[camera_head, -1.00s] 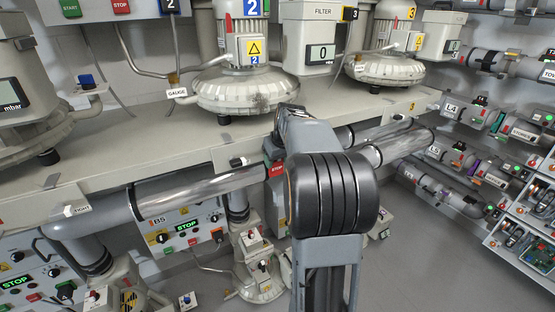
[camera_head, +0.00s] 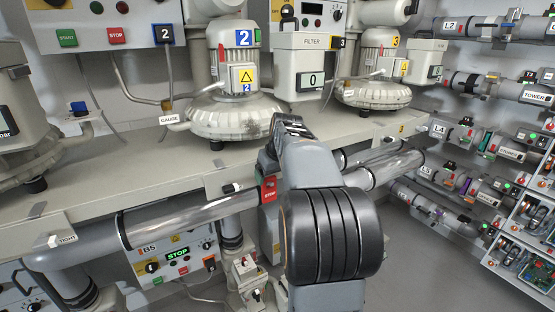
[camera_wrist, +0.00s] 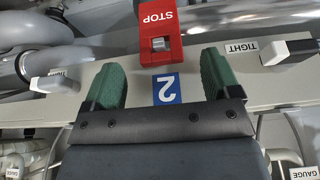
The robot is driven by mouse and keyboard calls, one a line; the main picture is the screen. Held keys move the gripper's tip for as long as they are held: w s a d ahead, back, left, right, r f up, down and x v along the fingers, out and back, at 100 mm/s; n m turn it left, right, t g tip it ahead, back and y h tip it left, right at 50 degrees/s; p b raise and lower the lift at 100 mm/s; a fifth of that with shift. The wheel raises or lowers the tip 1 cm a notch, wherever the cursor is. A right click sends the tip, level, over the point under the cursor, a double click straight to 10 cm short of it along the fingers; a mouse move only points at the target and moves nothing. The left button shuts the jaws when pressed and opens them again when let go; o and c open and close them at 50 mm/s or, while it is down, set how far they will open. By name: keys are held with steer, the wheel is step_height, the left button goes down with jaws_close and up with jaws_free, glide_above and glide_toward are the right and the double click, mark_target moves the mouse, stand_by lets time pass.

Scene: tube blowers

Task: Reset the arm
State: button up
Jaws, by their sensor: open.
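My gripper (camera_wrist: 160,85) shows in the wrist view with two green fingers spread apart and nothing between them. A red STOP switch box (camera_wrist: 161,35) with a small metal lever lies just ahead of the fingertips, apart from them. A blue label 2 (camera_wrist: 167,89) is on the beige bench edge between the fingers. In the head view my arm (camera_head: 330,235) reaches forward from the bottom centre to the bench front. The red STOP box (camera_head: 269,188) shows beside it. My fingers are hidden behind the arm there.
The beige bench (camera_head: 120,195) carries blower 2 (camera_head: 235,115) and blower 3 (camera_head: 372,95). Clear tubes (camera_head: 190,217) run below its edge. A white TIGHT lever (camera_wrist: 290,50) is right of the fingers in the wrist view. Tube racks (camera_head: 490,140) stand on the right; grey floor shows low right.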

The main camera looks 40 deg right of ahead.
steer(key=v, duration=0.9)
steer(key=s+a+f+m+g, duration=0.1)
steer(key=a+f, duration=0.1)
steer(key=f, duration=0.3)
steer(key=s+a+f+m, duration=0.2)
steer(key=a+f, duration=0.1)
steer(key=f, duration=0.1)
steer(key=s+a+f+n, duration=0.2)
steer(key=s+a+f, duration=0.2)
steer(key=a, duration=0.5)
steer(key=s+a+f+n, duration=0.2)
steer(key=s+a+f, duration=0.3)
steer(key=a, duration=0.4)
steer(key=shift+s+n+y, duration=0.3)
steer(key=shift+s, duration=0.5)
steer(key=shift+d+f, duration=0.1)
steer(key=shift+f, duration=0.05)
steer(key=shift+c, duration=0.4)
